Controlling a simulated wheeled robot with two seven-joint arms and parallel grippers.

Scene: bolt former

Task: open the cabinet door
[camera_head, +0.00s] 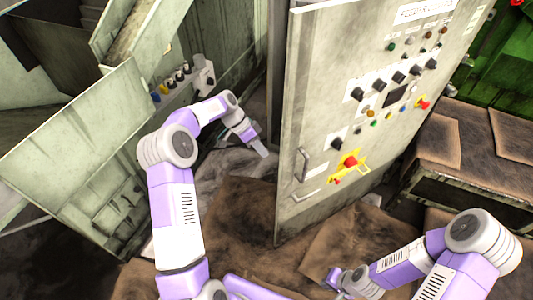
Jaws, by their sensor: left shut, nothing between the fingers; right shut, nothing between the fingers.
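The cabinet door (325,100) is a pale, worn grey panel right of centre, with buttons, knobs and a small dark display on its face. A metal handle (303,165) sits near its lower left edge. I cannot tell from this view whether the door stands ajar. My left gripper (264,153) is shut and empty, left of the door's near edge and apart from the handle. My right gripper (335,276) is shut and empty, low in front of the door, below the handle.
A pale green machine (80,155) fills the left side, with a row of knobs (172,82) behind my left arm. A low bench (470,150) stands at the right, beside green machinery (500,70). Brown sheets (245,210) cover the floor in front of the door.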

